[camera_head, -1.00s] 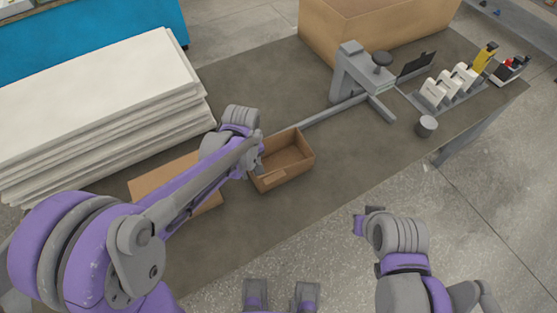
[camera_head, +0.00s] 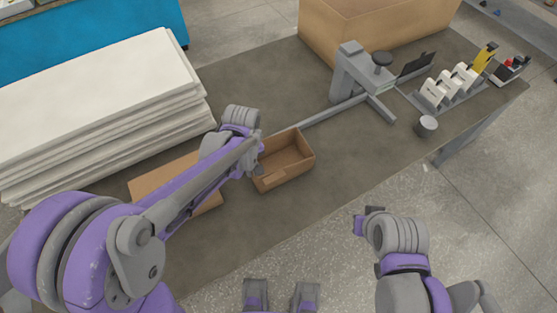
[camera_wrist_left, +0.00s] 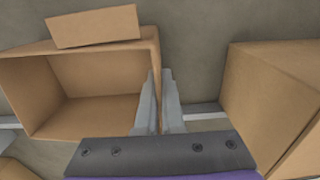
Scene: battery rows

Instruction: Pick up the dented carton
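The dented carton (camera_head: 287,162) is a small open brown box standing upright on the dark work table, with a loose flap at its near side. It fills the left of the left wrist view (camera_wrist_left: 30,90), where it looks empty. My left gripper (camera_head: 256,160) is at the carton's left wall in the head view. In the left wrist view its two fingers (camera_wrist_left: 160,100) stand close together on either side of that wall and appear shut on it. My right gripper (camera_head: 366,217) is off the table's near edge, away from the carton; its fingers are unclear.
Another brown carton (camera_head: 150,182) lies left of it, partly under my left arm. A stack of white boards (camera_head: 100,95) is behind. A grey weighing or press fixture (camera_head: 350,75), large box (camera_head: 375,35), grey cylinder (camera_head: 427,126) and white holders (camera_head: 450,88) stand right.

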